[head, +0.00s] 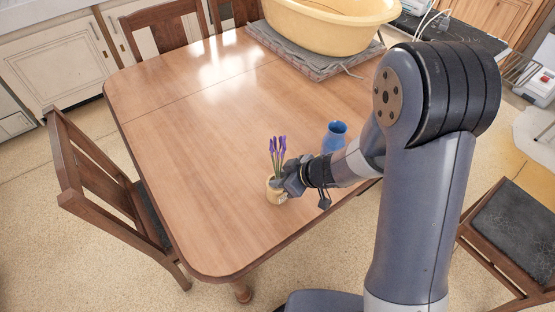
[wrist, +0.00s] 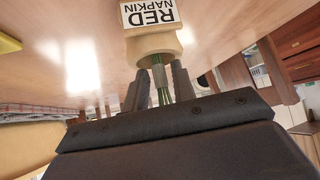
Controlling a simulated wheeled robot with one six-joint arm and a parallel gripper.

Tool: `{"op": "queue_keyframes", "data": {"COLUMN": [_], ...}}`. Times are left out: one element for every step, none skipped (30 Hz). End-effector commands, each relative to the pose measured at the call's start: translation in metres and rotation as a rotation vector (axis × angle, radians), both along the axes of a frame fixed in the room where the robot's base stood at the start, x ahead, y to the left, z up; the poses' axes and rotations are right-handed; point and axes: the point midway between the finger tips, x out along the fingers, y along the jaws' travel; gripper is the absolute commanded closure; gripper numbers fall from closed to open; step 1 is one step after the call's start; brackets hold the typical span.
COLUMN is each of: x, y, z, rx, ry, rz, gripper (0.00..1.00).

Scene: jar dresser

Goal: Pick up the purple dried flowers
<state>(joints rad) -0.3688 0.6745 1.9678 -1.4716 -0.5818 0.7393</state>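The purple dried flowers (head: 278,147) stand upright on green stems in a small pale yellow jar (head: 273,194) on the table. In the wrist view, the jar (wrist: 154,45) shows upside down with a "RED NAPKIN" label, and the green stems (wrist: 161,84) come out of its neck. My gripper (head: 288,181) is at the jar's right side, by the stems. In the wrist view, my gripper's fingers (wrist: 158,90) lie on both sides of the stems, close to the neck. I cannot tell whether they press on them. The blossoms are hidden there behind the gripper body.
A blue cup (head: 335,135) stands on the wooden table (head: 190,130), behind my forearm. A large yellow basin (head: 325,28) sits on a folded grey cloth (head: 300,58) at the far edge. A chair (head: 85,180) stands at the left. The table's left half is clear.

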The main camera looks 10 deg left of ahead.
Motion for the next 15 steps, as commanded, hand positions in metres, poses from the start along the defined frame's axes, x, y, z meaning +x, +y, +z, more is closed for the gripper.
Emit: {"op": "queue_keyframes", "data": {"x": [0.0002, 0.0003, 0.0003, 0.0003, 0.0003, 0.0003, 0.0003, 0.0002, 0.0001, 0.0001, 0.0001, 0.0001, 0.0001, 0.0001, 0.0001], "y": [0.0004, 0.0003, 0.0002, 0.0002, 0.0001, 0.0001, 0.0001, 0.0001, 0.0001, 0.0000, 0.0001, 0.0000, 0.0000, 0.0000, 0.0000], "z": [-0.0001, 0.0001, 0.0003, 0.0003, 0.0004, 0.0004, 0.0004, 0.0004, 0.0004, 0.0004, 0.0004, 0.0004, 0.0004, 0.0004, 0.0004], "rx": [0.000, 0.000, 0.000, 0.000, 0.000, 0.000, 0.000, 0.000, 0.000, 0.000, 0.000, 0.000, 0.000, 0.000, 0.000], "ry": [0.000, -0.001, -0.001, -0.001, -0.001, 0.000, 0.000, 0.000, 0.000, 0.000, 0.000, 0.000, 0.000, 0.000, 0.000], "rz": [0.000, -0.001, -0.001, -0.001, -0.001, 0.000, 0.000, 0.000, 0.000, 0.000, 0.000, 0.000, 0.000, 0.000, 0.000], "gripper": [0.75, 0.75, 0.75, 0.75, 0.75, 0.76, 0.79, 0.81, 0.85, 0.87, 0.89, 0.93, 0.95, 0.98, 1.00]}}
